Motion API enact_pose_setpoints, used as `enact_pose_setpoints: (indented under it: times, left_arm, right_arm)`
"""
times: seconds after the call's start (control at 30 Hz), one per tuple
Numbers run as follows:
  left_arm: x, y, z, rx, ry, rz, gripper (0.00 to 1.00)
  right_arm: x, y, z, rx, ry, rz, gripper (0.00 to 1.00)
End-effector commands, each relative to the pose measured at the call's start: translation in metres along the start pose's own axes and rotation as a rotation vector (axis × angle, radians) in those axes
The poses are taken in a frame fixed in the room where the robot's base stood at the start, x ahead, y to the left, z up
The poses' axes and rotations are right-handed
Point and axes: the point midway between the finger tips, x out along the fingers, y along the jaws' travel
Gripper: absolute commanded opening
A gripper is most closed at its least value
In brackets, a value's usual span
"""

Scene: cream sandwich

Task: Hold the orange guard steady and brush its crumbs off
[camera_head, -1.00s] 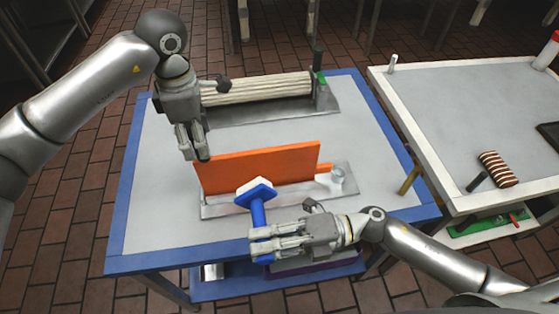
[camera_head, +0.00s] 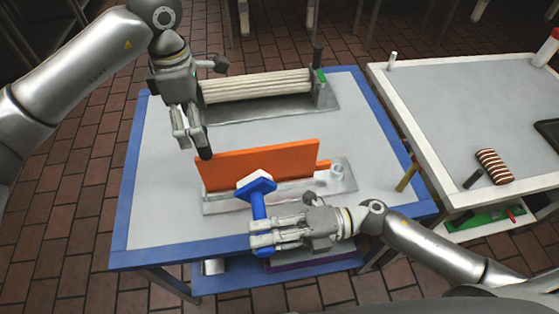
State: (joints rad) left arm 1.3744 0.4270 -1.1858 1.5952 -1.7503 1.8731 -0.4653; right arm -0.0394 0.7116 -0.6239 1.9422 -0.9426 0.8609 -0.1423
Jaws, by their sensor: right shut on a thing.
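The orange guard (camera_head: 285,157) stands upright as a long panel on a metal base plate (camera_head: 335,184) on the blue-edged table. My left gripper (camera_head: 194,148) points down at the guard's left end, with its dark fingertip at or very near the top left corner. I cannot tell whether it touches the guard or how far its fingers are open. My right gripper (camera_head: 257,235) is shut on the handle of a blue brush (camera_head: 258,207). The brush's white head (camera_head: 255,177) is up against or just in front of the guard's lower front face. No crumbs can be made out.
A ribbed roller unit (camera_head: 258,88) lies behind the guard on the same table (camera_head: 152,215). A second, white-edged table (camera_head: 450,105) at right holds a striped brown-and-cream roll (camera_head: 494,167). The blue-edged table's left side is clear.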

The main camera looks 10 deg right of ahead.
Motion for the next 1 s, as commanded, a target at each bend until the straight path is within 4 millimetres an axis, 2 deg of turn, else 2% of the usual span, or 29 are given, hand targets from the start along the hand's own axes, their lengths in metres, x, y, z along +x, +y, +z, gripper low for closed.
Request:
enact_pose_setpoints:
  times: [0.27,0.37,0.47,0.8,1.0]
  left_arm:
    - [-0.001,0.000,0.000,0.000,0.000,0.000,0.80]
    - [-0.008,0.001,0.000,0.000,-0.001,0.002,0.80]
    - [-0.022,0.001,0.000,-0.001,0.000,0.004,0.80]
    - [-0.093,0.001,0.000,0.000,-0.001,0.003,0.80]
    - [-0.116,0.001,0.000,-0.001,0.001,0.002,0.80]
  right_arm:
    - [0.000,0.001,0.000,-0.001,0.000,0.001,0.00]
    - [0.000,0.001,0.000,-0.001,0.000,0.001,0.00]
    - [0.000,0.001,0.000,-0.001,0.000,0.001,0.00]
    - [0.000,0.000,0.000,-0.001,0.000,0.001,0.00]
    - [0.000,0.000,0.000,-0.001,0.000,0.001,0.00]
